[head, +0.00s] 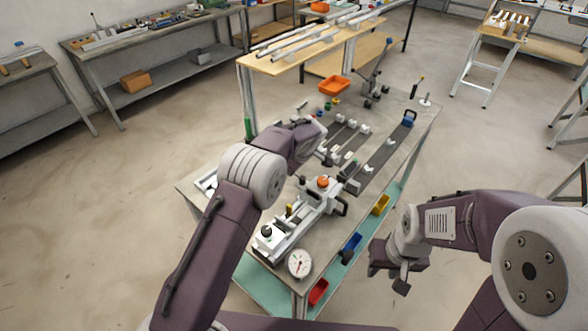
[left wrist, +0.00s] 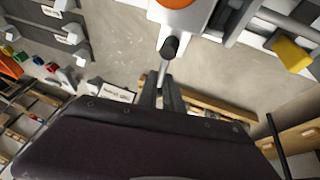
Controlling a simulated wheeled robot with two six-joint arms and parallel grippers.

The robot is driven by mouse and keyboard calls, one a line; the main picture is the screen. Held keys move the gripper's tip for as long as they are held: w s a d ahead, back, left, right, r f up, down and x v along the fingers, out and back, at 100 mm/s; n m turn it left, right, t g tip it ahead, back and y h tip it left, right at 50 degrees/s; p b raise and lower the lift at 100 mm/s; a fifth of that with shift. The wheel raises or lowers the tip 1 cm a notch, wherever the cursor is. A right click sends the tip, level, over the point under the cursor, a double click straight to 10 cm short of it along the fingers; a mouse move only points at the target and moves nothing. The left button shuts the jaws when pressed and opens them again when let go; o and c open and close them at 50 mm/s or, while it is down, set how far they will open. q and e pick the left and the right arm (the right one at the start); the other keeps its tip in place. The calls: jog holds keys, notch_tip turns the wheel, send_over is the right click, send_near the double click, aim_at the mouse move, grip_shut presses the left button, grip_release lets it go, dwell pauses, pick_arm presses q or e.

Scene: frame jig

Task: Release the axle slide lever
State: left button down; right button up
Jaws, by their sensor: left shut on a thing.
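The frame jig (head: 298,222) is a white fixture on the grey bench, with an orange knob (head: 323,182) on top. In the left wrist view the orange knob (left wrist: 178,2) shows at the top edge. Just below it is a lever with a black tip (left wrist: 170,47) and a thin metal rod. My left gripper (left wrist: 161,92) is shut on the rod's lower end. In the head view my left wrist hides most of that gripper. My right gripper (head: 400,280) hangs beside the bench's right edge, clear of the jig; its jaw gap is unclear.
A round dial gauge (head: 299,263) stands at the jig's near end. Red (head: 318,292), blue (head: 352,243) and yellow (head: 381,204) bins sit along the bench's right side. An orange tray (head: 334,86) lies at the back. Open floor lies right of the bench.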

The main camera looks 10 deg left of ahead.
pick_arm(q)
jog(key=c, duration=1.6)
grip_release()
jog(key=shift+w+a+r, duration=0.1)
jog(key=shift+a+r, duration=0.1)
jog(key=shift+a, duration=0.05)
jog(key=shift+o, duration=0.5)
jog(key=shift+a, duration=0.25)
jog(key=shift+f, duration=0.1)
jog(key=shift+d, duration=0.3)
jog(key=b+v, duration=0.1)
jog(key=v, duration=0.8)
